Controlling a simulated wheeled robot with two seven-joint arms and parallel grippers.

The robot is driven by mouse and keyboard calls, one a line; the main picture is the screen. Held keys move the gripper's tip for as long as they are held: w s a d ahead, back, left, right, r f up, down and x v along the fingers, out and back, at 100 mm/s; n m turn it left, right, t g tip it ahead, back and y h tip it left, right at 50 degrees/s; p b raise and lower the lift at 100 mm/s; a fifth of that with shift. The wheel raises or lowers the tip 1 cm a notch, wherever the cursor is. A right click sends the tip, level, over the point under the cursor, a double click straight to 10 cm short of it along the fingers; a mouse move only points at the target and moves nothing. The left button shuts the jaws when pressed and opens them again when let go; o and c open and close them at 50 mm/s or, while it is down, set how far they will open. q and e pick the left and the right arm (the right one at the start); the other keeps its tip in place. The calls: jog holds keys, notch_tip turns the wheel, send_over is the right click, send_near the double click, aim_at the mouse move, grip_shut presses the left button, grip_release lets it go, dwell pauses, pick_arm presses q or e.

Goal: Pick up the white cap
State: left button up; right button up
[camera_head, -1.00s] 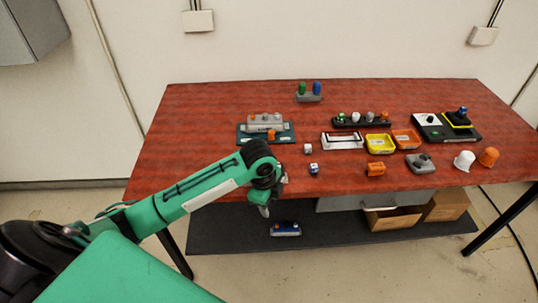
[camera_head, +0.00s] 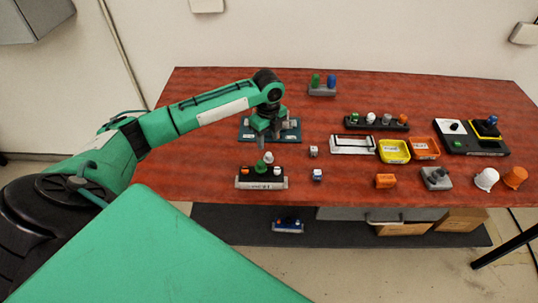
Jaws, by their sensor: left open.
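Other white round pieces are a cup-shaped one (camera_head: 486,179) at the right front, one in the long black rack (camera_head: 371,118) and a knob on the black panel (camera_head: 454,127). I cannot tell which is the white cap meant. The gripper hides most of what is on the mat. My right gripper is not in view.
A yellow tray (camera_head: 394,158) and an orange tray (camera_head: 425,155) lie right of centre. A grey stand (camera_head: 322,90) is at the back. The red table's left part is clear.

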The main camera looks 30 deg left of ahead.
aim_at(268, 154)
pick_arm(q)
jog(key=shift+w+f, duration=0.1)
jog(key=shift+f, duration=0.6)
jog(key=shift+w+f, duration=0.1)
jog(key=shift+f, duration=0.25)
jog(key=shift+f+p, duration=0.5)
notch_tip(268, 154, down, 4)
jog(key=shift+w+a+r+p, duration=0.1)
jog(key=shift+w+r+p, duration=0.05)
jog(key=shift+p, duration=0.5)
jog(key=shift+f, duration=0.35)
jog(key=c, duration=0.8)
grip_shut()
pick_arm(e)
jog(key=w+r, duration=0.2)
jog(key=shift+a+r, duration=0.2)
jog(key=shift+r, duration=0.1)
